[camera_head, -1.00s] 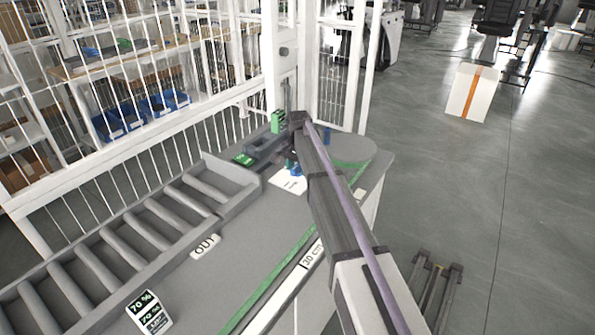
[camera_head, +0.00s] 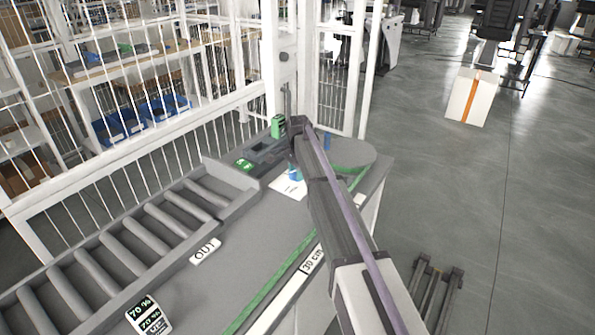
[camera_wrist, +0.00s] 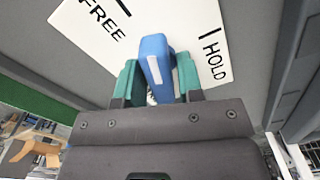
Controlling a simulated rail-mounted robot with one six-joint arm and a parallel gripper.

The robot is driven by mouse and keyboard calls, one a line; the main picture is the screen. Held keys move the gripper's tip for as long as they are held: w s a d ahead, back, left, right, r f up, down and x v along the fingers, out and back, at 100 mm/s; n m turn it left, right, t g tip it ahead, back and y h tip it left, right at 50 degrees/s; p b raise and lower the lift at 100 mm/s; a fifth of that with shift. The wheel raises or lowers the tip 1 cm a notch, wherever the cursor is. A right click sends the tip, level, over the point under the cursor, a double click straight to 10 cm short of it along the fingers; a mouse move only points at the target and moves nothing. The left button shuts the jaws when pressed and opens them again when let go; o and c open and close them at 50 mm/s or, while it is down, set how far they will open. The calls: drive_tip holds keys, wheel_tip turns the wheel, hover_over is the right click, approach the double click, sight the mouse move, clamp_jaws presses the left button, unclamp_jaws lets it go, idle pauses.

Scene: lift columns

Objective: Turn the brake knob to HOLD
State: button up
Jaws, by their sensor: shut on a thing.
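The blue brake knob (camera_wrist: 157,62) stands over a white plate (camera_wrist: 90,48) in the wrist view. FREE is printed on the plate's left and HOLD on its right, each with a black tick. The knob's far end points up the picture, between the two ticks. My gripper (camera_wrist: 160,80) has its green fingers closed on the knob's two sides. In the head view a bit of blue (camera_head: 296,171) shows at my gripper beside the white plate (camera_head: 288,187); my arm hides part of this area.
A grey counter (camera_head: 245,255) carries the plate, with a roller conveyor (camera_head: 130,240) along its left side. A green cylinder (camera_head: 277,127) and a dark box with a green display (camera_head: 244,163) stand behind the plate. White bars rise behind them.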

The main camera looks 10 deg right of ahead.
drive_tip(key=m, duration=1.4)
drive_tip(key=o, duration=0.6)
drive_tip(key=shift+o, duration=0.2)
wheel_tip(320, 180, up, 9)
drive_tip(key=p, duration=0.9)
drive_tip(key=shift+r, duration=0.15)
